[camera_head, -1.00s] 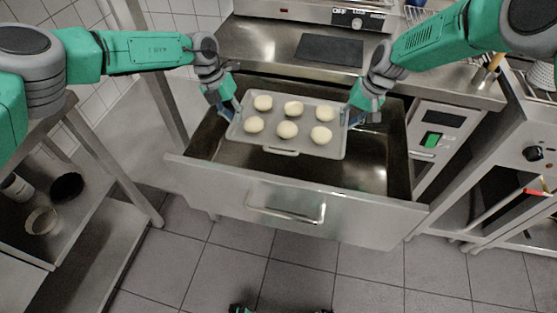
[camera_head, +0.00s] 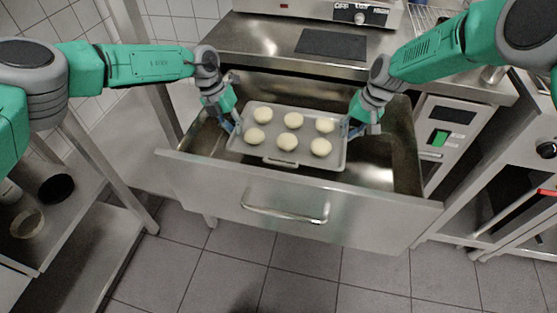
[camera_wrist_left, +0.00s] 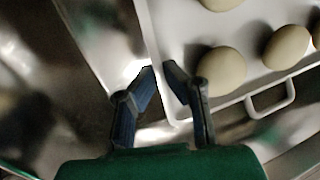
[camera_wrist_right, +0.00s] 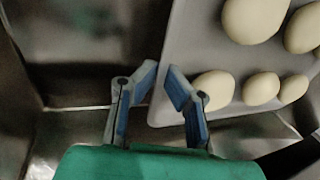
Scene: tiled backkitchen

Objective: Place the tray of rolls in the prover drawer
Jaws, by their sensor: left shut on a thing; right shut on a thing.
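The grey tray (camera_head: 306,155) carries several pale round rolls (camera_head: 291,120) and has a handle on its near side. It is inside the outline of the open prover drawer (camera_head: 300,209), above its floor or on it; I cannot tell which. My left gripper (camera_head: 238,126) is shut on the tray's left rim, and the left wrist view shows its fingers (camera_wrist_left: 162,72) either side of that edge. My right gripper (camera_head: 349,127) is shut on the right rim, and its fingers (camera_wrist_right: 161,75) show in the right wrist view. The gripped rim parts are partly hidden by the fingers.
A steel counter (camera_head: 262,42) with a dark panel (camera_head: 331,43) is behind the drawer. A shelf rack (camera_head: 75,235) is at the left. The drawer has free room right of the tray.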

